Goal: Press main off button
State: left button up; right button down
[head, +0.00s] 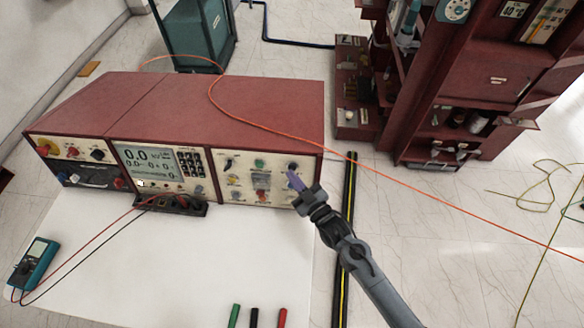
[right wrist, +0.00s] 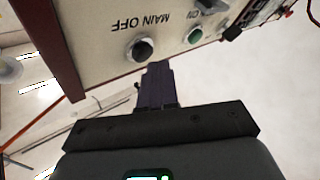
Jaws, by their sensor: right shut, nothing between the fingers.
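The red test console (head: 215,110) has a cream right-hand panel (head: 277,184) with several knobs and buttons. The black main off button (head: 293,166) is at this panel's upper right. It also shows in the right wrist view, round and black beside the upside-down label "MAIN OFF" (right wrist: 141,50). My right gripper (head: 295,181) is shut and empty, just in front of the panel. In the right wrist view its dark fingers (right wrist: 157,68) point at the panel, with their tips close to the button; I cannot tell whether they touch. My left gripper is out of view.
A green button (right wrist: 195,36) sits beside the main off button. An orange cable (head: 395,180) runs over the console and floor. A meter (head: 35,262) and coloured probes (head: 254,317) lie on the white surface. A red cabinet (head: 480,75) stands at the right.

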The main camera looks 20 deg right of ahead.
jog(key=shift+w+d, duration=0.1)
jog(key=shift+w, duration=0.1)
jog(key=shift+w+f, duration=0.1)
jog(key=shift+w, duration=0.05)
dwell(0.6)
jog(key=shift+w+d+f, duration=0.1)
jog(key=shift+w+d, duration=0.1)
jog(key=shift+s, duration=0.1)
dwell(0.6)
jog(key=shift+s+a+r+p, duration=0.25)
jog(key=shift+s+a+p, duration=0.2)
jog(key=shift+s, duration=0.2)
